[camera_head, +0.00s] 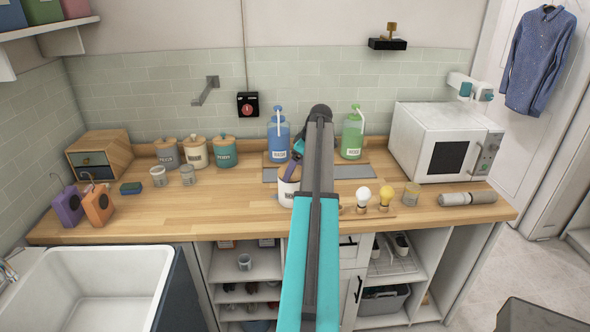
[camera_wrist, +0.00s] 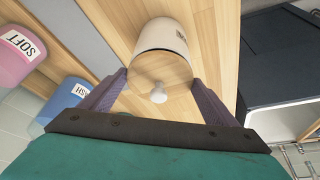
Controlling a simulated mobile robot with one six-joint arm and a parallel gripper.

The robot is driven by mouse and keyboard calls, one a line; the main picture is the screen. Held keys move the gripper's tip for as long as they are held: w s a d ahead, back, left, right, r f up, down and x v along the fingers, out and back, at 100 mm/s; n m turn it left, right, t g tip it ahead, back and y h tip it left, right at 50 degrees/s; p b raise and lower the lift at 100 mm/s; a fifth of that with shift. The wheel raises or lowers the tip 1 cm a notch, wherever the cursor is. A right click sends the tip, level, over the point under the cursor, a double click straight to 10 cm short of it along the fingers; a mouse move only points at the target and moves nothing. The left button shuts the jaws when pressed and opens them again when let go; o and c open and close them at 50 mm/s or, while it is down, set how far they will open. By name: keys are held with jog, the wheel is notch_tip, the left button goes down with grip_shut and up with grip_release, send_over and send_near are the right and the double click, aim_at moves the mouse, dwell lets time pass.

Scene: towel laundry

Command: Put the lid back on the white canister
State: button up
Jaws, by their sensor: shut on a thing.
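The white canister (camera_head: 288,191) stands on the wooden counter, left of my arm. It also shows in the wrist view (camera_wrist: 163,36), with dark lettering on its side. Its round wooden lid (camera_wrist: 160,72) has a pale knob (camera_wrist: 158,96) and lies over the canister's mouth. My gripper (camera_wrist: 160,78) is shut on the lid, one purple finger at each side of the rim. In the head view my gripper (camera_head: 291,170) and arm hide part of the lid and canister. I cannot tell whether a small gap remains between lid and canister.
A blue pump bottle (camera_head: 278,138) and a green one (camera_head: 352,135) stand behind. Light bulbs (camera_head: 363,195) and a jar (camera_head: 411,194) are to the right, before a microwave (camera_head: 440,140). Lidded canisters (camera_head: 195,153) stand back left. The counter left of the white canister is mostly clear.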

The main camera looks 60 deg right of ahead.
jog(key=o, duration=1)
jog(key=shift+r, duration=0.15)
jog(key=shift+r+p, duration=1.3)
jog(key=shift+r, duration=2.1)
jog(key=shift+c, duration=0.2)
grip_shut()
